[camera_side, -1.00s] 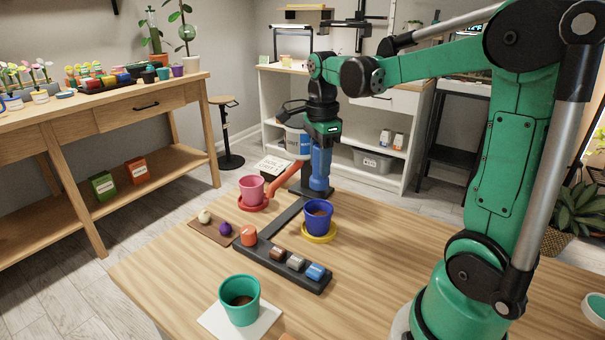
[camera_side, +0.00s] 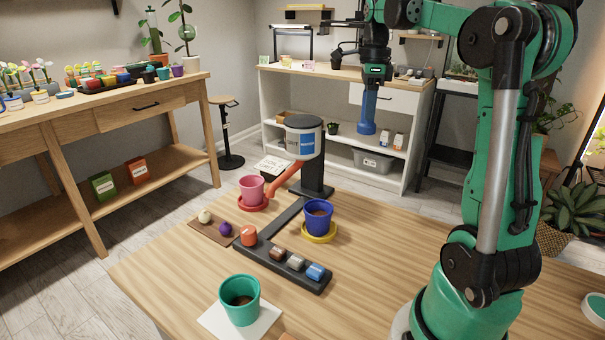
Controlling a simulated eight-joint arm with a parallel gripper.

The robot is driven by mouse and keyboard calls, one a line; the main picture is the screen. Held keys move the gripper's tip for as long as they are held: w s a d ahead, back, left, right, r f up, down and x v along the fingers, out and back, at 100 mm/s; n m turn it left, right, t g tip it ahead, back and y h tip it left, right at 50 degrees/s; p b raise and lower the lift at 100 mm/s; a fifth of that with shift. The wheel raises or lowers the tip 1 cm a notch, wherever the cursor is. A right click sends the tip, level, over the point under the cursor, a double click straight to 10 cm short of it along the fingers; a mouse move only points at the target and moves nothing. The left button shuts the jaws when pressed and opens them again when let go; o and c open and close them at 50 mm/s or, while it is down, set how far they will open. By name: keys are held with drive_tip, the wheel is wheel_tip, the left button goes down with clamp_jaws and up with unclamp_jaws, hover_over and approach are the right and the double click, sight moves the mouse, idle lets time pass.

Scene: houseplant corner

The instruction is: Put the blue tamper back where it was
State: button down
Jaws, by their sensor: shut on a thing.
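The blue tamper (camera_side: 367,112) hangs upright from my gripper (camera_side: 372,84), wide foot down, high in the air. In the picture it is right of the soil dispenser and in front of the white shelf unit. My gripper is shut on its top; the fingers themselves are small and hard to make out. Below stand a blue pot (camera_side: 318,222) with soil on a yellow saucer (camera_side: 318,238), and a pink pot (camera_side: 251,189) on a red saucer (camera_side: 246,205). A teal pot (camera_side: 239,312) with soil stands on a white mat (camera_side: 214,323). The frames do not show the tamper's original place.
The soil dispenser (camera_side: 304,142) has a black post and a red chute (camera_side: 287,177). A dark rack (camera_side: 266,262) holds several small coloured pieces. A brown board (camera_side: 204,232) carries a white and a purple ball. The tabletop (camera_side: 400,235) is clear right of the blue pot.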

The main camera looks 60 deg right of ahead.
wheel_tip(320, 180, down, 19)
drive_tip(key=shift+f, duration=0.15)
idle(0.5)
drive_tip(key=c, duration=0.5)
unclamp_jaws()
drive_tip(key=shift+f, duration=0.15)
wheel_tip(320, 180, up, 12)
drive_tip(key=a+n+t, duration=0.2)
drive_tip(key=a+n, duration=0.6)
drive_tip(key=n, duration=0.2)
drive_tip(key=w+a+n+t, duration=0.1)
drive_tip(key=a+n+t, duration=0.1)
drive_tip(key=a+n, duration=0.7)
drive_tip(key=a+f+n+t, duration=0.1)
drive_tip(key=a+n+t, duration=0.2)
drive_tip(key=a+n, duration=0.5)
drive_tip(key=shift+w+a+f+n, duration=0.1)
drive_tip(key=shift+w+a+n, duration=0.1)
drive_tip(key=shift+n, duration=0.7)
drive_tip(key=shift+w+a+n, duration=0.1)
drive_tip(key=shift+w+n, duration=0.05)
drive_tip(key=shift+n, duration=0.75)
